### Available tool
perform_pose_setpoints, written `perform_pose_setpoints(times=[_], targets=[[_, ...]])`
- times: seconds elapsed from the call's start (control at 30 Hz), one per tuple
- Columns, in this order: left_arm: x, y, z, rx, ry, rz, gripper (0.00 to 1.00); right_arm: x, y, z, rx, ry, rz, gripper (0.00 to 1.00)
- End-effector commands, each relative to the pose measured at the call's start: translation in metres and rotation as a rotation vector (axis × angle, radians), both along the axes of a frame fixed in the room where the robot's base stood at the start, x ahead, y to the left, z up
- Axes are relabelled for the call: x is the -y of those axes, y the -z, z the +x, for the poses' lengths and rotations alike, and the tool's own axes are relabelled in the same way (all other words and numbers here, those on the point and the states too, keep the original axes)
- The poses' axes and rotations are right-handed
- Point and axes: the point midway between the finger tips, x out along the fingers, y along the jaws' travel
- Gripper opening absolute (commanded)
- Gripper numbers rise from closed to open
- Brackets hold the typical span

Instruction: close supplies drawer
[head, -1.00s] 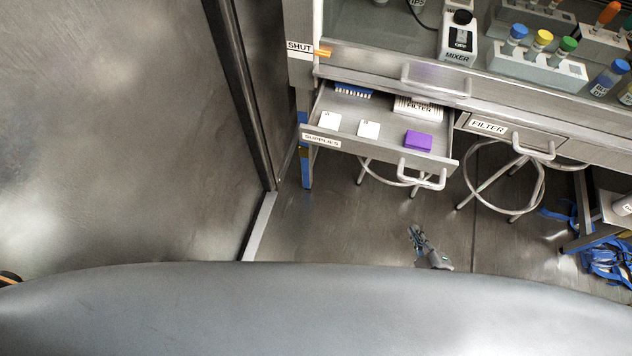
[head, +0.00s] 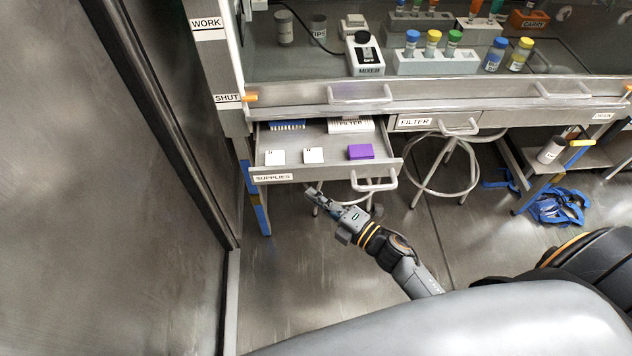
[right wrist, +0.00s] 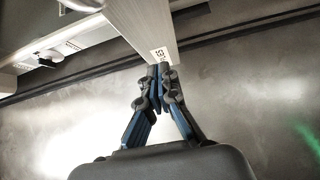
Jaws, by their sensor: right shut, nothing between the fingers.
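The supplies drawer (head: 328,173) is pulled out from under the bench in the head view. Its front bears a SUPPLIES label and a metal handle (head: 374,184) at the right end. In it lie white cards, a purple box (head: 360,152), a blue-edged item and a FILTER box. My right gripper (head: 313,193) is shut and empty, just in front of the drawer front, left of the handle. In the right wrist view the fingertips (right wrist: 159,68) are at the lower edge of the drawer front (right wrist: 143,25), by the label; I cannot tell whether they touch. My left gripper is not in view.
A FILTER drawer (head: 440,122) to the right is shut. Under the bench stand a round-framed stool (head: 447,190) and blue straps (head: 557,206). A tall metal panel (head: 110,200) is on the left. The bench top holds a mixer (head: 365,55) and tube racks.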

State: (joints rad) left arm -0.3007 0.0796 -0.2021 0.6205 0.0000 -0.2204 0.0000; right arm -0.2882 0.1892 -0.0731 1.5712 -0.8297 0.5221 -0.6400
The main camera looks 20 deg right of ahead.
Motion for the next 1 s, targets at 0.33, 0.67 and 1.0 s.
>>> perform_pose_setpoints(times=[0.33, 0.67, 1.0], targets=[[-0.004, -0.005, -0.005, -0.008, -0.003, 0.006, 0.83, 0.012, 0.0, 0.033, 0.0, 0.002, -0.001, 0.0], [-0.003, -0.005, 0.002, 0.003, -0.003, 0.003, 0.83, 0.013, 0.001, 0.034, -0.001, 0.002, -0.002, 0.0], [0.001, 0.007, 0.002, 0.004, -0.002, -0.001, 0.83, 0.021, 0.002, 0.062, 0.002, 0.002, -0.003, 0.0]])
